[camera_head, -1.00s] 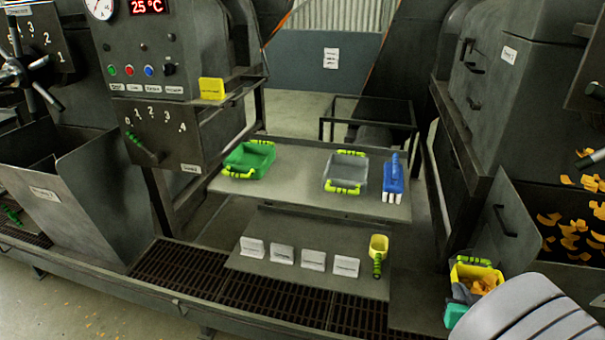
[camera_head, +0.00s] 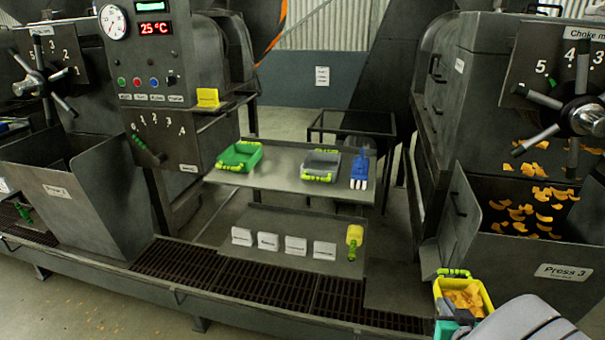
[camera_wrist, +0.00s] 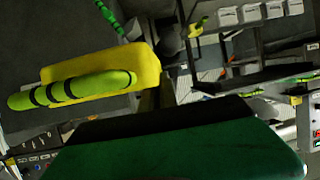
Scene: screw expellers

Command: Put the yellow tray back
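The yellow tray (camera_head: 487,293) is at the lower right of the head view, filled with orange-yellow flakes (camera_head: 461,297). Its far green handle (camera_head: 454,272) is visible; its near side is hidden by my gripper. My gripper (camera_head: 446,328), with teal fingers, is at the tray's near left side and appears shut on it, though the contact is hidden. In the wrist view the yellow tray (camera_wrist: 140,70) shows with a black-banded green handle (camera_wrist: 70,90), beside a large green finger pad (camera_wrist: 180,150). The tray is in front of the Press 3 bin.
The upper shelf (camera_head: 275,182) holds a green tray (camera_head: 240,157), a grey tray (camera_head: 320,165) and a blue brush (camera_head: 360,170). The lower shelf holds several white cards (camera_head: 268,241) and a yellow scoop (camera_head: 354,236). The Press 3 bin (camera_head: 530,250) stands at right.

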